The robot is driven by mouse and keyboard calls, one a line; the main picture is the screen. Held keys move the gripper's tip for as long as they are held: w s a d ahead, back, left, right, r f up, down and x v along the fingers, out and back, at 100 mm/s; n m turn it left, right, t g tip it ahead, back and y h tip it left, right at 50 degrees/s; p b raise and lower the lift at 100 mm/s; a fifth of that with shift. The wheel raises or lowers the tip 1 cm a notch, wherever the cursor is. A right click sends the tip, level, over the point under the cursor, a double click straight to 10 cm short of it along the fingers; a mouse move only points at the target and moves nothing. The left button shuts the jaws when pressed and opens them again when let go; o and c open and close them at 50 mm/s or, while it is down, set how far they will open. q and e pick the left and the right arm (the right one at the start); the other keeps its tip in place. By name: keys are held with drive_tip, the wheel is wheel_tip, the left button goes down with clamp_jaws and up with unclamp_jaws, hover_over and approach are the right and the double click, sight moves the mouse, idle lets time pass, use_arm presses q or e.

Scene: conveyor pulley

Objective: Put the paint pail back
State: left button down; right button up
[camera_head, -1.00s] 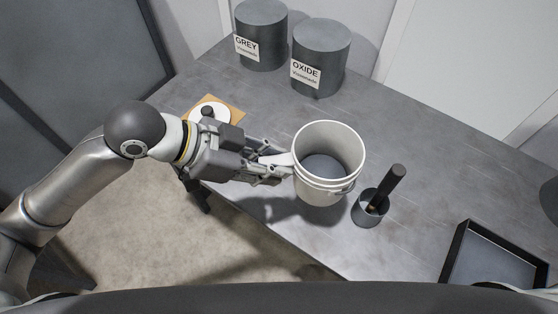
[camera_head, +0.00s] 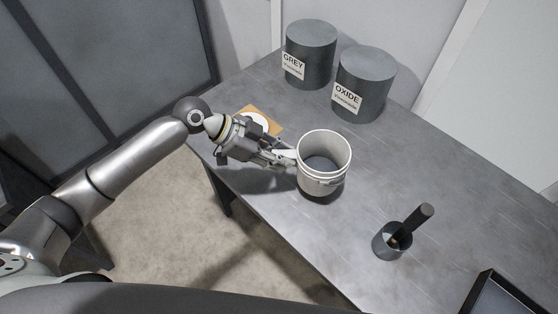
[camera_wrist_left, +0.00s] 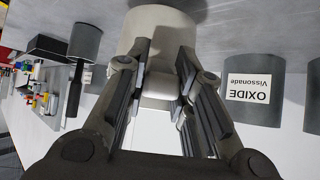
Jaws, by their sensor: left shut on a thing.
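The paint pail (camera_head: 324,180) is a white, open-topped bucket with grey inside, upright over the grey table. My left gripper (camera_head: 290,158) is shut on the pail's left side. In the left wrist view the pail (camera_wrist_left: 160,22) fills the top middle, between the fingers of the left gripper (camera_wrist_left: 162,85). I cannot tell whether the pail's base touches the table. A wooden board (camera_head: 272,112) with a white disc on it lies behind the gripper, partly hidden by it. My right gripper is not in view.
Two dark cans, GREY (camera_head: 311,55) and OXIDE (camera_head: 364,85), stand at the back of the table (camera_head: 440,165). A dark cup (camera_head: 391,241) with a black-handled tool stands front right of the pail. A black-rimmed tray (camera_head: 490,290) sits at the lower right edge.

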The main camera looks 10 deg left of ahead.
use_arm(q)
wheel_tip(320, 180, down, 3)
drive_tip(key=shift+w+f+p, duration=0.1)
drive_tip(key=shift+p, duration=0.5)
drive_tip(key=shift+f, duration=0.25)
drive_tip(key=c, duration=1.3)
unclamp_jaws()
drive_tip(key=shift+a, duration=0.1)
drive_tip(key=shift+o, duration=0.2)
drive_tip(key=shift+r, duration=0.15)
